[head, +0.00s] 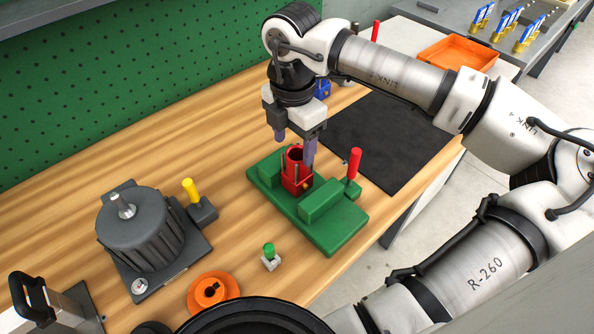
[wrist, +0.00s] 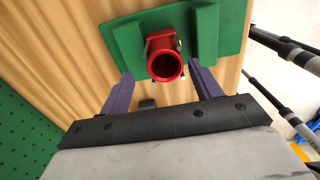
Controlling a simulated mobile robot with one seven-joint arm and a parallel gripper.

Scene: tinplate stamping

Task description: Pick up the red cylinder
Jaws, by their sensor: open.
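A hollow red cylinder (head: 297,171) stands upright in the green fixture (head: 335,232), with its open, dark top facing up. A separate slim red handle (head: 354,163) stands on the fixture's right side. My gripper (head: 295,150) is open and empty, pointing down at the hollow red cylinder, with its purple fingers on either side of the cylinder's top in the picture. In the wrist view the red cylinder (wrist: 157,50) shows just beyond and between the spread fingertips. I cannot tell whether either finger touches it.
A dark grey motor-like unit (head: 140,235) stands at left beside a yellow handle (head: 190,190). A small green-topped switch (head: 269,252) and an orange ring (head: 213,293) lie in front. A black mat (head: 385,140) lies behind, with an orange tray (head: 458,53) farther back.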

